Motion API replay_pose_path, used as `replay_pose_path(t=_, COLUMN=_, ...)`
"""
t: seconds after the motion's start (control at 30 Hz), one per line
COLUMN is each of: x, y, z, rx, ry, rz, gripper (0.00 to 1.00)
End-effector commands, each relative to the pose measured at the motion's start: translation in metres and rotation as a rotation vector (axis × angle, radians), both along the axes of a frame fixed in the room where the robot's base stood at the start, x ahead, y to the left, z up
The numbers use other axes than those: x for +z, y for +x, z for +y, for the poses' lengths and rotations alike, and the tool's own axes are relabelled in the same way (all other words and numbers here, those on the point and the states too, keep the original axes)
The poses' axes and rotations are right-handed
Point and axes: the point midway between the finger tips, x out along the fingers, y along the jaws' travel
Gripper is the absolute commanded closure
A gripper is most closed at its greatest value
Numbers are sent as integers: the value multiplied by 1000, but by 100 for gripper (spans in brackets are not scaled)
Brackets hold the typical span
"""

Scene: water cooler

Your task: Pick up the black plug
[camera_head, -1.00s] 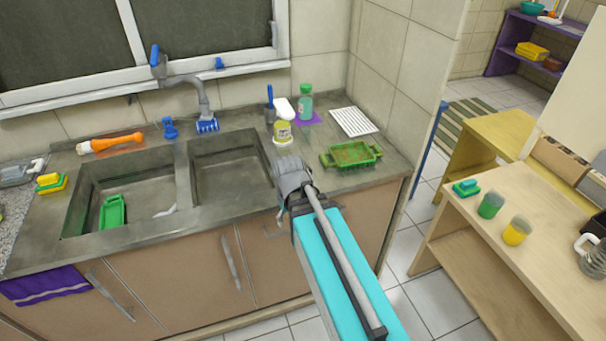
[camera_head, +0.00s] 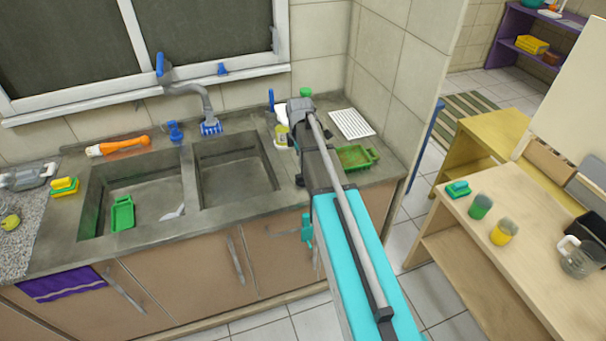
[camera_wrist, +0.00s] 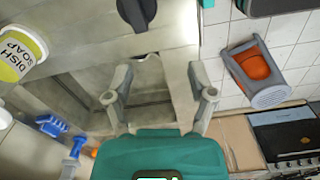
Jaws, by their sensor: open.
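The black plug (camera_head: 299,181) is a small dark piece on the counter near its front edge, right of the right sink basin, in the head view. In the wrist view, the black plug (camera_wrist: 137,11) is a round dark shape cut off by the top edge. My gripper (camera_wrist: 159,82) is open and empty, its two fingers apart over the basin and counter edge, with the plug beyond the fingertips. In the head view my gripper (camera_head: 298,112) is above the right end of the counter, with its fingers mostly hidden by my arm.
Dish soap (camera_wrist: 18,52) stands close by on the left in the wrist view. A green tray (camera_head: 357,157) and white rack (camera_head: 351,124) lie right of my arm. The blue-tipped faucet (camera_head: 208,119) rises behind the sink. A table with cups (camera_head: 503,231) stands right.

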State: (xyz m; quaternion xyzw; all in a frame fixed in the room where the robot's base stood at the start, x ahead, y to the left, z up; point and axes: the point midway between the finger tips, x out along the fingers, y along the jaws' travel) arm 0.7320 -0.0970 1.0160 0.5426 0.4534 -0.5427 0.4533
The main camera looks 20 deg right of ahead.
Motion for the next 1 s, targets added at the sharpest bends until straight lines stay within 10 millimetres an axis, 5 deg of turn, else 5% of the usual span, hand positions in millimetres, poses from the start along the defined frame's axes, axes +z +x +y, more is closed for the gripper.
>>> replay_pose_path(t=0.27, x=16, y=28, z=-19, rx=203, ry=0, rz=0, gripper=29)
replay_pose_path(t=1.0, x=1, y=29, z=-20, rx=226, ry=0, rz=0, gripper=29)
